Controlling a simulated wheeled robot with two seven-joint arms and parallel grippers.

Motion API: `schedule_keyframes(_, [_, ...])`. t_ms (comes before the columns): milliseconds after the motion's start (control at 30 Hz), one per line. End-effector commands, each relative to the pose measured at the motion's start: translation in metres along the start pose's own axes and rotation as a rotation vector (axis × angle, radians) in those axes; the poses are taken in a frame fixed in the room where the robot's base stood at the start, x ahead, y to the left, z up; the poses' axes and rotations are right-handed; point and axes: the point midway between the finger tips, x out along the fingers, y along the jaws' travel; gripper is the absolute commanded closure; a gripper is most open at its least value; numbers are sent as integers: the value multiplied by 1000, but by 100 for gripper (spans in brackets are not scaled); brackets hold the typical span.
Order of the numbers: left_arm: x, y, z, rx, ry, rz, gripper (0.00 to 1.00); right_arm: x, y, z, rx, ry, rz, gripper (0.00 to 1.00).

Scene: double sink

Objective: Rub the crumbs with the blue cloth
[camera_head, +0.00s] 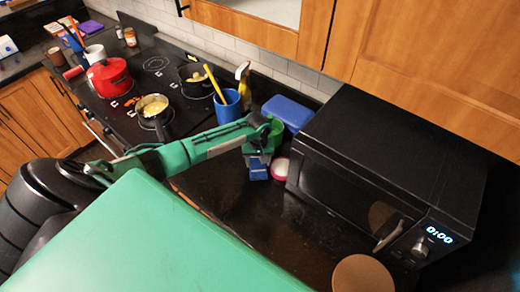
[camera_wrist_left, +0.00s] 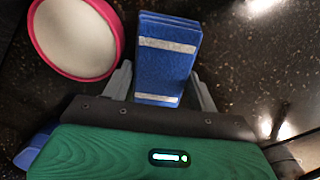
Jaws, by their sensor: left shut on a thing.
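My left gripper (camera_head: 257,166) reaches in from the left, in front of the microwave. It is shut on the blue cloth (camera_wrist_left: 165,60), a folded blue block with pale stripes, which shows between the two fingers in the left wrist view. In the head view the cloth (camera_head: 258,174) is at the gripper's tip, over the dark counter (camera_head: 246,205); whether it touches the counter I cannot tell. Tiny pale specks dot the counter in the wrist view; I cannot tell crumbs from the stone's pattern. My right gripper is not in view.
A pink-rimmed white bowl (camera_wrist_left: 76,36) is close beside the cloth. The black microwave (camera_head: 390,170) stands to the right, a blue box (camera_head: 287,112) behind. A blue cup (camera_head: 228,106) and pots, including a red one (camera_head: 108,78), are farther left. A round brown board (camera_head: 361,275) is at the front.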

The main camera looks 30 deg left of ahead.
Motion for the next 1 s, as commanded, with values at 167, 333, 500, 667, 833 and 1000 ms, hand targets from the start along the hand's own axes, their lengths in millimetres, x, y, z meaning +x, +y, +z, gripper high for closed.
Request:
schedule_keyframes(167, [4,-7,0,-1,-4,-8,67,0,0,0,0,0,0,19])
schedule_keyframes(333, [4,-18,-9,-1,-4,-10,67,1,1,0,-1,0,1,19])
schedule_keyframes(500, [3,-29,-20,-2,-4,-10,67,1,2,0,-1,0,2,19])
schedule_keyframes(667, [2,-34,-24,0,-4,-9,67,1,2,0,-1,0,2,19])
schedule_keyframes(833, [1,-39,-29,-2,-4,-9,67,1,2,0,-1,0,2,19])
schedule_keyframes(1000, [0,-50,-39,-3,-4,-8,67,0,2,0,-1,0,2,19])
